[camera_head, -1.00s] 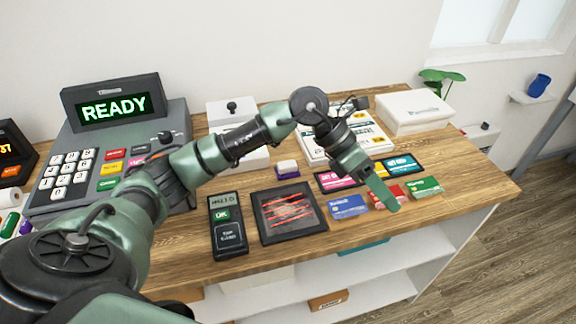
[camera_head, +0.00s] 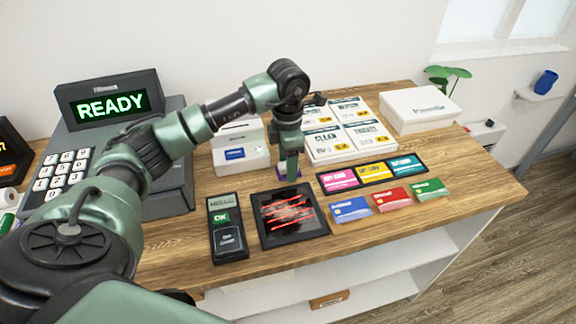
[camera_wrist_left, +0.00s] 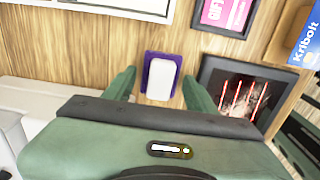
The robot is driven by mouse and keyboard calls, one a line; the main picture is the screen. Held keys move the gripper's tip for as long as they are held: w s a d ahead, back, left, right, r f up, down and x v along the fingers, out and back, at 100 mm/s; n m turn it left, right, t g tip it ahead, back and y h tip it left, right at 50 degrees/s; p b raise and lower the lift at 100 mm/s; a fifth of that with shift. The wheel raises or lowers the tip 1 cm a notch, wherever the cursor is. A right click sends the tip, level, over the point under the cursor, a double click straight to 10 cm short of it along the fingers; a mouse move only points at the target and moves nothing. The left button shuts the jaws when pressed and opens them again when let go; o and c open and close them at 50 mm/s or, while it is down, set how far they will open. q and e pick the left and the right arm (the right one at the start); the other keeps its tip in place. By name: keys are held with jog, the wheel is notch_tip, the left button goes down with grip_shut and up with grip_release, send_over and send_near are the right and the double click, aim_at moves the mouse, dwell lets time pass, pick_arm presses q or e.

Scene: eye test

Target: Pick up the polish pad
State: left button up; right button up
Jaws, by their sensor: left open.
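The polish pad, a small white block on a purple base, lies on the wooden counter and shows clearly in the left wrist view (camera_wrist_left: 163,79). In the head view it is mostly hidden behind my gripper, with a bit of purple (camera_head: 281,172) showing. My left gripper (camera_head: 291,178) points down over the pad. In the left wrist view its open fingers (camera_wrist_left: 159,75) stand on either side of the pad, with gaps between. The fingers hold nothing. My right gripper is not in view.
A black-framed screen with red streaks (camera_head: 287,215) lies close in front of the pad. A card terminal (camera_head: 226,228), a cash register (camera_head: 165,150), a white box (camera_head: 240,150) and a card display (camera_head: 372,173) stand around. Bare counter lies at right (camera_head: 470,170).

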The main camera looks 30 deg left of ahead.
pick_arm(q)
jog(key=shift+f, duration=0.35)
jog(key=c, duration=1.1)
jog(key=shift+r, duration=0.1)
notch_tip(320, 180, up, 10)
jog(key=shift+w+f+b, duration=0.1)
jog(key=shift+f+b, duration=0.1)
jog(key=shift+b, duration=0.5)
notch_tip(320, 180, up, 10)
jog(key=p, duration=0.1)
jog(key=shift+r+p, duration=0.15)
jog(key=shift+p, duration=0.25)
